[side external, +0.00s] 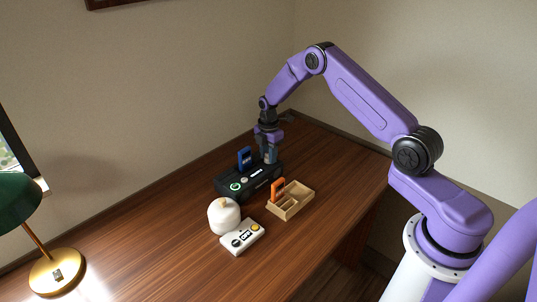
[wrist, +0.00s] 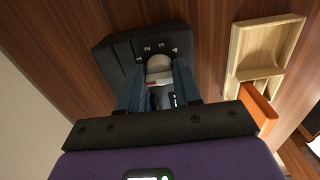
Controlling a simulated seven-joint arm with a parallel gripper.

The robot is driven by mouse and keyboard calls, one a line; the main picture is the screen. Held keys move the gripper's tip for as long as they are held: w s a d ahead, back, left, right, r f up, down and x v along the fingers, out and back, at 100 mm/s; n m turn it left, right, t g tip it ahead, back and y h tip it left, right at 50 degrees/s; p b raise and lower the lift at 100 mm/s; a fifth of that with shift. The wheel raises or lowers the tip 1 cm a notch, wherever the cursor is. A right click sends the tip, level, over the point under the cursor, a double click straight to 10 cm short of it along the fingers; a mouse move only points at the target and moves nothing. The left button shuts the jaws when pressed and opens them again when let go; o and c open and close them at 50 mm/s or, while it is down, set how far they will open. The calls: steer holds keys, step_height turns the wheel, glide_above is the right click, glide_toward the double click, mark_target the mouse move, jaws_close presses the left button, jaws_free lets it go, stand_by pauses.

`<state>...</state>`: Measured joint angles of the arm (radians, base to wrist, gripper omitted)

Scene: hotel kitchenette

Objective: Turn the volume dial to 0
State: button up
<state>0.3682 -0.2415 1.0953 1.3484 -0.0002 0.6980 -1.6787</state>
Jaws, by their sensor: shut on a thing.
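A black box with a green-lit ring (side external: 235,186) stands on the desk in the side view. In the wrist view, the far end of the black box (wrist: 118,58) carries a pale round volume dial (wrist: 160,64) beside the white numbers 1, 2, 3 and 4. A 0 mark is not visible, and I cannot tell which number the dial points to. My gripper (wrist: 157,84) points down over this end, its two blue-grey fingers on either side of the dial, shut on it. The gripper (side external: 269,155) hides the dial in the side view.
A blue card (side external: 244,158) stands upright at the box. A wooden tray (side external: 303,200) with an orange card (side external: 278,190) lies close to the right. A white rounded object (side external: 223,216) and a white button box (side external: 242,238) stand nearer. A lamp (side external: 57,272) is at far left.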

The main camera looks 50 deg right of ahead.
stand_by(0.4)
steer(key=o, duration=1.1)
steer(key=shift+c, duration=0.2)
steer(key=shift+r, duration=0.1)
step_height(320, 180, up, 17)
steer(key=shift+r, duration=0.15)
